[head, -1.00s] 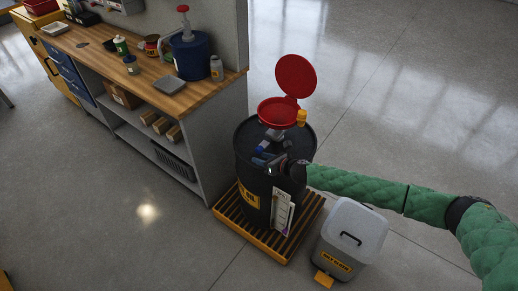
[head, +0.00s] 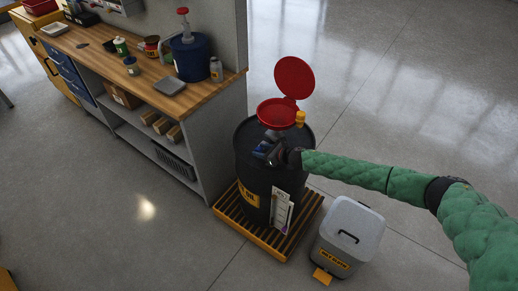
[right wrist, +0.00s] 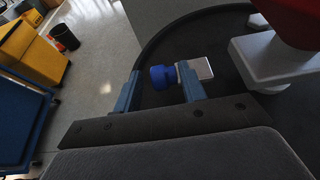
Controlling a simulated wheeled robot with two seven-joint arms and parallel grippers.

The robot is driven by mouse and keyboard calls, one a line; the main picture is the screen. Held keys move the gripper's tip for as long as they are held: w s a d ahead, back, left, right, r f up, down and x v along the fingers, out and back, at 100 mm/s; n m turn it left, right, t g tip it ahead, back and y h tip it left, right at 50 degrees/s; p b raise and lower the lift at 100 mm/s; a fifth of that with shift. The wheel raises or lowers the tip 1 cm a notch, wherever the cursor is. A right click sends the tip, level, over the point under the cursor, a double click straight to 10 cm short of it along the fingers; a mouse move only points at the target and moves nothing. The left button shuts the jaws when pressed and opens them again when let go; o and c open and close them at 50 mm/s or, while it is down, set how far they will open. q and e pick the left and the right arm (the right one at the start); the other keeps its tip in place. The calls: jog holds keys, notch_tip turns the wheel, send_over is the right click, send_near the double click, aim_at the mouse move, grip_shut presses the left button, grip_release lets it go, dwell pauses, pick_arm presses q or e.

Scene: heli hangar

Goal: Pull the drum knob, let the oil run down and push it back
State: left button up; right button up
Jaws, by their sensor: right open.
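A black oil drum (head: 252,180) stands upright on a yellow slatted pallet. A red funnel (head: 277,113) with its round red lid (head: 294,77) raised sits on top, with a yellow piece (head: 300,118) at its side. In the right wrist view, a blue knob (right wrist: 160,77) on a pale block (right wrist: 200,69) shows over the drum top (right wrist: 222,40). My right gripper (head: 267,149) is over the drum top. In the right wrist view its open fingers (right wrist: 160,88) stand either side of the knob; contact cannot be told. My left gripper is not in view.
The yellow slatted pallet (head: 227,211) is under the drum. A grey bin with a black handle (head: 350,232) stands to its right. A wooden workbench (head: 125,62) with a blue pump container (head: 190,58) is at the left. Open floor lies right and in front.

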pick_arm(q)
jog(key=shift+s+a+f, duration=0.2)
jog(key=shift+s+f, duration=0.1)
pick_arm(e)
jog(key=shift+w+a+f, duration=0.3)
jog(key=shift+w+a, duration=0.1)
jog(key=shift+a, duration=0.15)
grip_shut()
jog(key=shift+w+d+f, duration=0.1)
jog(key=shift+w, duration=0.1)
jog(key=w+d, duration=0.1)
jog(key=w+d+b, duration=0.1)
jog(key=shift+w+b, duration=0.3)
jog(key=shift+w, duration=0.05)
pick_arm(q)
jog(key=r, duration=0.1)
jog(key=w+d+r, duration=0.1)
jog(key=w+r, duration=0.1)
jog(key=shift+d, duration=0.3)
pick_arm(e)
grip_release()
